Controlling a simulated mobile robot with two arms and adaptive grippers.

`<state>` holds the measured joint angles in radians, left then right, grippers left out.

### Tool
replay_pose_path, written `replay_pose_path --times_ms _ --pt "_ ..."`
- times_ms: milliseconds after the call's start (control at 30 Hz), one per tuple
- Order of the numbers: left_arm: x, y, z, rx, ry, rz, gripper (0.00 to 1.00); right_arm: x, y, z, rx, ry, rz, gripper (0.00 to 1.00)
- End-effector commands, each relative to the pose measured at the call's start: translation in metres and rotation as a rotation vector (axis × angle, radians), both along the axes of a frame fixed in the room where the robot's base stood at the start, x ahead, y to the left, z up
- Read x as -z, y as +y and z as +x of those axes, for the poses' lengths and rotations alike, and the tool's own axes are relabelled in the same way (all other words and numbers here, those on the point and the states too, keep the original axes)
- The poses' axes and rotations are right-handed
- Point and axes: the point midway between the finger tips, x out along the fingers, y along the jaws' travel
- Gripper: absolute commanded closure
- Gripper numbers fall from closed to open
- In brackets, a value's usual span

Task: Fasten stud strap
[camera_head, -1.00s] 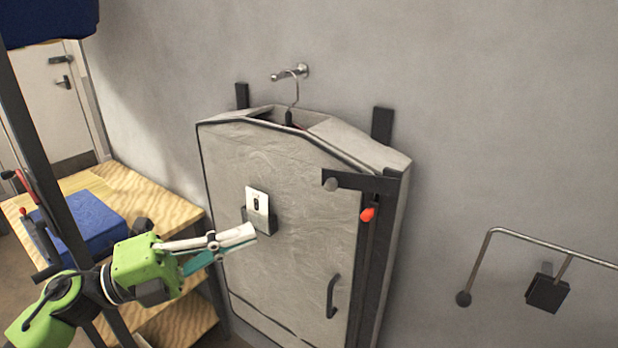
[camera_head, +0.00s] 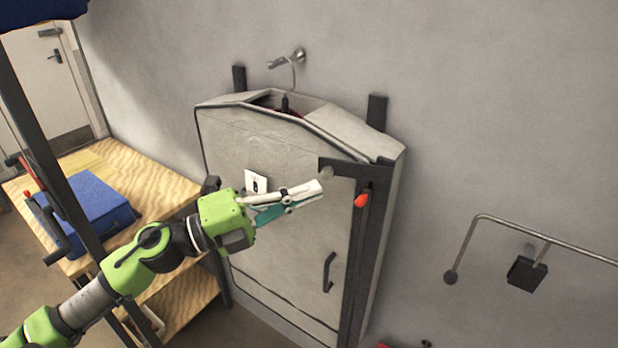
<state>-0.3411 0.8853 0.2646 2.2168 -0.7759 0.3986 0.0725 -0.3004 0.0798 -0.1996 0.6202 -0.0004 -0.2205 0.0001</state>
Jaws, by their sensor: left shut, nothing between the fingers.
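A grey garment bag (camera_head: 275,255) hangs upright against the wall. A dark strap (camera_head: 340,166) runs across its upper right corner, with a round grey stud (camera_head: 326,172) near its left end. A red pull tab (camera_head: 361,201) hangs just below the strap on the dark vertical band. My left gripper (camera_head: 318,190) is shut and empty. In the picture its tips lie just below the stud and left of the red tab; I cannot tell whether they touch the bag. My right gripper is not in view.
The bag hangs from a wall hook (camera_head: 290,60). A white card (camera_head: 256,182) sits in a pocket on its front, partly behind my gripper. A plywood bench (camera_head: 165,185) with a blue case (camera_head: 95,205) stands left. A metal rail (camera_head: 540,236) is on the wall at right.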

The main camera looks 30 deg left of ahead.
Motion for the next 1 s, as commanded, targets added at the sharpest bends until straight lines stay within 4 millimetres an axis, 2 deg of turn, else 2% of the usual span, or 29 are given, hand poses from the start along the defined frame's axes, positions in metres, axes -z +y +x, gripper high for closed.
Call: replay_pose_path --times_ms 200,633,1000 --pt "-0.004 0.001 0.013 -0.001 -0.001 -0.001 1.00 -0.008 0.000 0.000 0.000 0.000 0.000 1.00" --pt "-0.003 0.001 0.015 0.002 0.000 -0.001 1.00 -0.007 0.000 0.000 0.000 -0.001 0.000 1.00" --pt "0.002 0.012 0.036 0.145 -0.003 0.000 1.00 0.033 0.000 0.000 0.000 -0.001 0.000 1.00"
